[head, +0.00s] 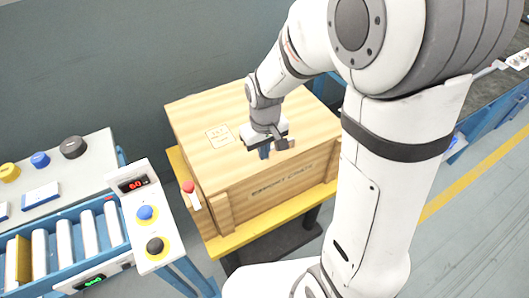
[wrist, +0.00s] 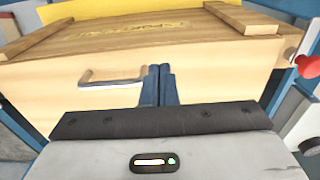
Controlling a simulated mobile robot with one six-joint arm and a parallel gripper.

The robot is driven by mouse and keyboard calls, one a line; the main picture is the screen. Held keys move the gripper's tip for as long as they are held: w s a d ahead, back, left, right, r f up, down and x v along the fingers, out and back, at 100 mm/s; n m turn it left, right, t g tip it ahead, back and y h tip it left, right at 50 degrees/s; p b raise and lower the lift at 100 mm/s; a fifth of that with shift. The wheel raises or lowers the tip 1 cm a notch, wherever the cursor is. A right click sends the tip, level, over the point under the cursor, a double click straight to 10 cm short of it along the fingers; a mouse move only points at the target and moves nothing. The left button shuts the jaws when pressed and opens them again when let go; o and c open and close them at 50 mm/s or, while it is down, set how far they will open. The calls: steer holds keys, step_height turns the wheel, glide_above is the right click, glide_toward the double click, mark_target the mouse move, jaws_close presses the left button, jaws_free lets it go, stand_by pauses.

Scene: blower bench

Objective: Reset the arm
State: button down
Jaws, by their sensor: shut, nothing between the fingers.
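My gripper (head: 264,152) is over the top of a wooden crate (head: 205,105) in the head view. In the wrist view, its two blue fingers (wrist: 158,84) are together with nothing between them. A metal bar handle (wrist: 112,78) on the crate shows just left of the fingertips. I cannot tell whether the fingertips touch the crate.
The crate stands on a yellow-edged table (head: 255,228). A red knob (head: 189,187) is at its left corner. Left of it are a control box (head: 150,215) with blue and black buttons, a roller conveyor (head: 65,240) and a grey panel (head: 95,155). Another conveyor (head: 480,125) runs at right.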

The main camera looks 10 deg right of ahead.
step_height(320, 180, up, 9)
steer(key=s+d+r+m+t, duration=0.2)
steer(key=s+d+r+m, duration=0.1)
steer(key=s+d, duration=0.6)
steer(key=s+m, duration=0.1)
steer(key=s, duration=0.2)
steer(key=shift+s, duration=0.25)
steer(key=shift+a, duration=0.1)
